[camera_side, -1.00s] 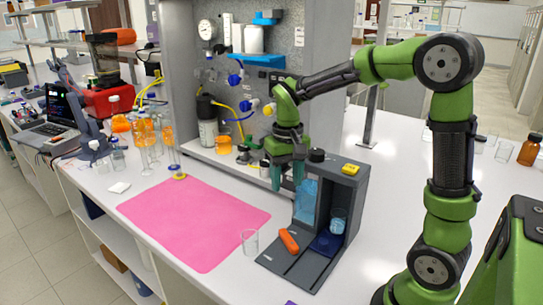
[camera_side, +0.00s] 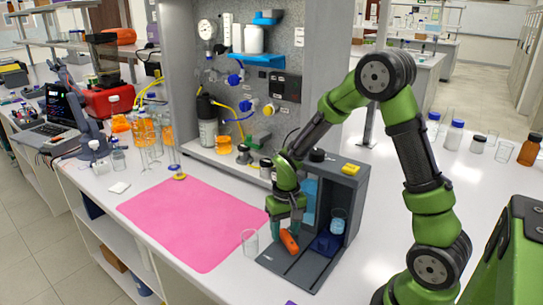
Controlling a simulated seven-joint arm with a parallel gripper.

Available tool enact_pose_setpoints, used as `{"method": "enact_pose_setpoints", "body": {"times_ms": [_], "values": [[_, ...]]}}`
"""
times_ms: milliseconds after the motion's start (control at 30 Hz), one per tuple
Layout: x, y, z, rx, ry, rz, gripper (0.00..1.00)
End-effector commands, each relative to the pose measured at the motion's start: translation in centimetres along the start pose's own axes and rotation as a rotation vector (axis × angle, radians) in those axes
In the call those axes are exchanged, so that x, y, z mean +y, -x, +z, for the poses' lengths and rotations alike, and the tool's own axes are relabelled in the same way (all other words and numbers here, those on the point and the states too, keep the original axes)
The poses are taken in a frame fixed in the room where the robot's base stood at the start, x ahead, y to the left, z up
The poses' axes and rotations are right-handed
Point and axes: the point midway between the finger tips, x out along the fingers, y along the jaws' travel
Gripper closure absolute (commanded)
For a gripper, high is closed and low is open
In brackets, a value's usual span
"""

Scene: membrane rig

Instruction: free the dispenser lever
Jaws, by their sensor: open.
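The dispenser (camera_side: 352,215) is a dark grey, open-fronted box on the bench, with a yellow piece (camera_side: 351,169) on its top. An orange cylinder (camera_side: 289,241) lies tilted on its front base plate (camera_side: 306,270). A small clear cup with blue contents (camera_side: 338,222) stands inside on a dark blue pad (camera_side: 325,243). A light blue part (camera_side: 310,200) shows behind my gripper. My gripper (camera_side: 284,235) points down with its teal fingers open, at the orange cylinder; I cannot tell whether they touch it. I cannot make out for certain which part is the lever.
A clear glass beaker (camera_side: 250,243) stands close to the left of the gripper. A pink mat (camera_side: 190,222) lies bare to the left. Small jars (camera_side: 266,168) and the grey panel (camera_side: 255,95) with tubing stand behind.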

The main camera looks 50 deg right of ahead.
Motion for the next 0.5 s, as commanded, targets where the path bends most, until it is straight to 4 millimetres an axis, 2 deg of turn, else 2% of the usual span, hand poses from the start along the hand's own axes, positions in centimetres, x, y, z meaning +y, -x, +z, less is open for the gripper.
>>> {"method": "enact_pose_setpoints", "body": {"times_ms": [233,500], "values": [[0.01,-0.05,0.01,-0.001,0.0,0.0,0.53],[0.01,-0.02,0.0,0.0,0.0,0.0,0.94]]}}
